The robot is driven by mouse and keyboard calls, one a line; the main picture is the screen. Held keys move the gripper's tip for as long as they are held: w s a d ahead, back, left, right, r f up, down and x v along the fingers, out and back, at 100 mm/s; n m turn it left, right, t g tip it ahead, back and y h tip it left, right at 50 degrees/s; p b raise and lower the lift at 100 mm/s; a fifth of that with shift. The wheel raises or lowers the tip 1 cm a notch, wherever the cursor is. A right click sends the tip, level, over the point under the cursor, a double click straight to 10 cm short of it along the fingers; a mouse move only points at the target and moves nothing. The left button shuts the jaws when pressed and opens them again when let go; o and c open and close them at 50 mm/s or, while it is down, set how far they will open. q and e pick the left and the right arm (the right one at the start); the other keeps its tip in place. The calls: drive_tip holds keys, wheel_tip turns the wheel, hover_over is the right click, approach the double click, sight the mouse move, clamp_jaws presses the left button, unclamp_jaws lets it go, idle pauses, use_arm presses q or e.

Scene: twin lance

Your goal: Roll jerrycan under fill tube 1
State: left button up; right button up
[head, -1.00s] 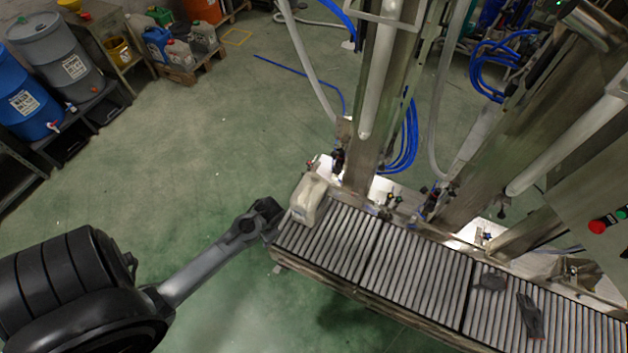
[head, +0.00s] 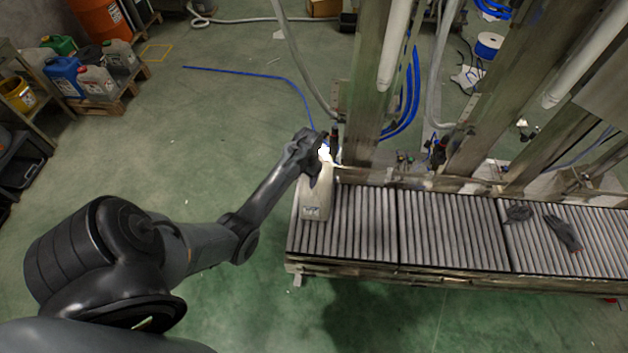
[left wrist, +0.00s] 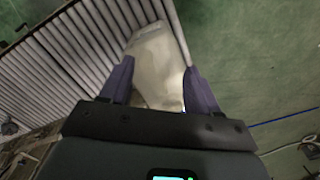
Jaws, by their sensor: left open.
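A cream-white jerrycan (head: 318,207) stands on the left end of the roller conveyor, with a pale label on its near side. My left gripper (head: 318,168) is at the can's far upper part, which it partly hides. In the left wrist view the two fingers are spread, one on each side of the jerrycan (left wrist: 156,62); whether they touch it I cannot tell. A white tube (head: 397,50) hangs by the post behind the conveyor and another tube (head: 578,58) is farther right; no numbers are readable. My right gripper is not in view.
Open green floor lies left.

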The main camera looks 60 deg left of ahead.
sight(316, 187)
use_arm(q)
drive_tip(key=w+b, duration=0.1)
drive_tip(key=w, duration=0.2)
drive_tip(key=shift+w+d+t, duration=0.15)
drive_tip(key=shift+w+t, duration=0.1)
drive_tip(key=shift+t, duration=0.05)
drive_tip(key=shift+w, duration=0.1)
drive_tip(key=shift+f+b, duration=0.3)
drive_tip(key=f+b, duration=0.1)
drive_tip(key=f, duration=0.2)
drive_tip(key=f+b, duration=0.1)
drive_tip(key=f, duration=0.2)
drive_tip(key=f+b, duration=0.1)
drive_tip(key=f, duration=0.2)
drive_tip(key=shift+s+a+f, duration=0.2)
drive_tip(key=shift+a+f, duration=0.1)
drive_tip(key=shift+f, duration=0.05)
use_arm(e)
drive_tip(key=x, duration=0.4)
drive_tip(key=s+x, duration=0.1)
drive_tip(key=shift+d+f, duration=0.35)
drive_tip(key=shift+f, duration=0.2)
